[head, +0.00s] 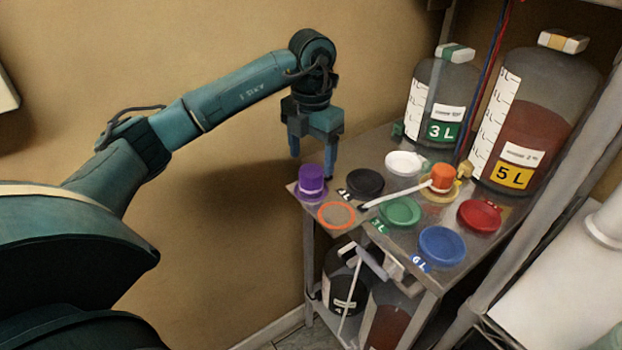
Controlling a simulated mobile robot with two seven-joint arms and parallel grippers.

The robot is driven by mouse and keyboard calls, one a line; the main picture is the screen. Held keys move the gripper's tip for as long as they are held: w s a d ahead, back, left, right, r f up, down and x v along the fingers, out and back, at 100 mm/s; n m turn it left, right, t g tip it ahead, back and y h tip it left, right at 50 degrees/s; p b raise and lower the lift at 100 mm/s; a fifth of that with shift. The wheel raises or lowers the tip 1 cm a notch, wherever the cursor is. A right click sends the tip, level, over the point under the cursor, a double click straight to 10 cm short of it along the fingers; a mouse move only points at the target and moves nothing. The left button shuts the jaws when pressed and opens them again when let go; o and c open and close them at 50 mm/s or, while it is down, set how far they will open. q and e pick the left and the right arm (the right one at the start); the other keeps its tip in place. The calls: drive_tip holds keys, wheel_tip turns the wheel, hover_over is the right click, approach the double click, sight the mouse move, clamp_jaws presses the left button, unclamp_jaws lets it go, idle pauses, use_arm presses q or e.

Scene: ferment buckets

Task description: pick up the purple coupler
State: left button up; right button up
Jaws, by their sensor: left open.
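The purple coupler (311,181) stands upright at the left corner of the metal shelf top, with a wider rim around its base. My left gripper (311,164) points down from the arm that comes in from the left. It is open and empty, and its fingertips are just above or around the coupler in the picture. I cannot tell whether a finger touches the coupler. My right gripper is not in view.
Close by lie a black lid (365,183), an orange-rimmed disc (336,215), a green lid (400,212) and a white lid (405,163). An orange coupler (443,177) stands further right. Large 3 L (451,85) and 5 L (560,90) buckets stand behind.

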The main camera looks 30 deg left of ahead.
sight(311, 170)
use_arm(q)
drive_tip(key=shift+s+f+p, duration=0.1)
drive_tip(key=shift+f+p, duration=0.4)
drive_tip(key=shift+f, duration=2.3)
drive_tip(key=shift+c, duration=0.2)
drive_tip(key=c, duration=1.1)
drive_tip(key=shift+r, duration=0.1)
